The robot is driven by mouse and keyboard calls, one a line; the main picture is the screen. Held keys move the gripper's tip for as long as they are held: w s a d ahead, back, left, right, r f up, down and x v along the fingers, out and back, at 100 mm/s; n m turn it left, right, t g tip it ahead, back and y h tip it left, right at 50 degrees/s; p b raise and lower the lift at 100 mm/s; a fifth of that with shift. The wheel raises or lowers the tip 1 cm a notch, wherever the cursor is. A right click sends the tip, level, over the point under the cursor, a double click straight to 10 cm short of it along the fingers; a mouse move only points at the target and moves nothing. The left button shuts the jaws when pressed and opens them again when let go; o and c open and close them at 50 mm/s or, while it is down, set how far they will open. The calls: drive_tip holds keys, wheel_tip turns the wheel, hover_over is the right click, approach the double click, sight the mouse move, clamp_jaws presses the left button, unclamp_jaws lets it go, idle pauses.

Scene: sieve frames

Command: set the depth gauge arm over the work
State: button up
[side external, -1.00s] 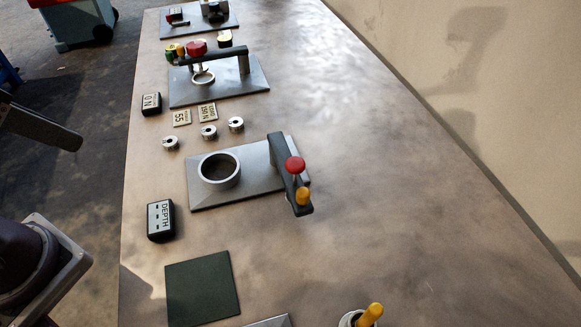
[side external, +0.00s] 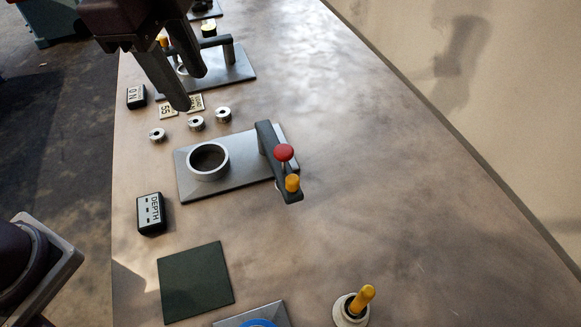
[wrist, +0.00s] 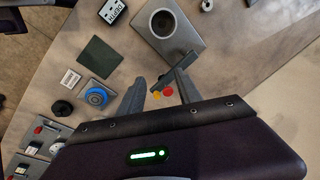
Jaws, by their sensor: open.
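The depth gauge is a grey metal plate (side external: 235,182) bearing an upright ring (side external: 208,162). Its dark arm (side external: 266,148) lies at the right of the plate, beside the ring and not over it. The arm carries a red knob (side external: 284,152) and a yellow knob (side external: 292,183) at its near end. A DEPTH display (side external: 151,213) stands left of the plate. My gripper (side external: 188,90) is open and empty, high above the bench. In the wrist view, the gauge arm (wrist: 172,74) and its red knob (wrist: 168,91) appear between my fingers (wrist: 160,78), apparently well below them.
Several small slotted weights (side external: 196,123) lie behind the gauge. Another ring fixture (side external: 235,72) stands further back, partly hidden by my gripper. A dark green mat (side external: 195,281) and a yellow-handled piece (side external: 360,300) lie in front. The bench to the right is clear.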

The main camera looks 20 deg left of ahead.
sight(293, 178)
drive_tip(key=d+f+m, duration=0.2)
drive_tip(key=d+m, duration=0.1)
drive_tip(key=d, duration=0.1)
drive_tip(key=w+d+f+m+g, duration=0.1)
drive_tip(key=d+f+m, duration=0.2)
drive_tip(key=d, duration=0.2)
drive_tip(key=w+d+f+m+g, duration=0.1)
drive_tip(key=d+f+m, duration=0.1)
drive_tip(key=d+f, duration=0.1)
drive_tip(key=shift+w+d+f+m+y, duration=0.2)
drive_tip(key=shift+d+m+y, duration=0.15)
drive_tip(key=shift+d, duration=0.3)
wheel_tip(293, 178, down, 7)
drive_tip(key=shift+r, duration=0.1)
clamp_jaws()
